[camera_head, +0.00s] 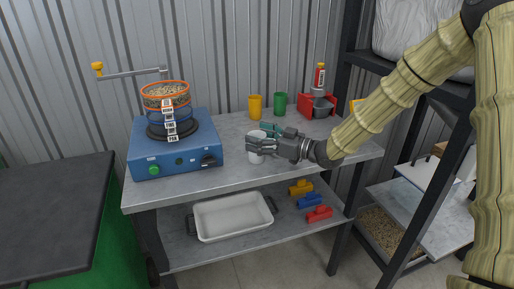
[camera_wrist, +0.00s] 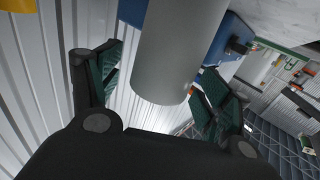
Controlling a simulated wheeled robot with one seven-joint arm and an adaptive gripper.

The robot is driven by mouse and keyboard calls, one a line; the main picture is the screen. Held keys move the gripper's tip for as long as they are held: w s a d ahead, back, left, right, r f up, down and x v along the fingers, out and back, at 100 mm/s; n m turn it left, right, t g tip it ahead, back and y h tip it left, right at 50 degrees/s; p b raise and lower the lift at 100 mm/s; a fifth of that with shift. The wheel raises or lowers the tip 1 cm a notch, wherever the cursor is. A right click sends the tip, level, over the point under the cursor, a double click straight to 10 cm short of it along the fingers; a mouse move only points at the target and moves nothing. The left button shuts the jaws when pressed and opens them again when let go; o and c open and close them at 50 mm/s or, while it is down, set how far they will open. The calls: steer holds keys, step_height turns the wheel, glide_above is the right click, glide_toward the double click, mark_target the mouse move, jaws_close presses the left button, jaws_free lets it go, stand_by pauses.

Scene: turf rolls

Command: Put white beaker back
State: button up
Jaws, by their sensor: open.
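The white beaker (camera_head: 256,147) stands upright on the grey table, near its front edge and to the right of the blue machine. My gripper (camera_head: 262,140) reaches in from the right with its fingers around the beaker. In the wrist view the beaker (camera_wrist: 178,50) shows as a large pale cylinder between the two green-padded fingers of my gripper (camera_wrist: 160,88). The fingers are open, and gaps show beside the beaker. Part of the beaker is hidden behind the fingers in the head view.
The blue machine (camera_head: 174,150) with a sieve and crank stands left on the grey table (camera_head: 235,180). A yellow cup (camera_head: 255,107), a green cup (camera_head: 280,104) and a red holder (camera_head: 318,106) stand behind. The lower shelf bears a white tray (camera_head: 232,217) and several coloured pieces.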

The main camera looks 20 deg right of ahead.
steer(key=shift+w+a, duration=0.15)
steer(key=shift+a, duration=0.1)
steer(key=c, duration=1.3)
steer(key=shift+o, duration=0.2)
steer(key=shift+r, duration=0.15)
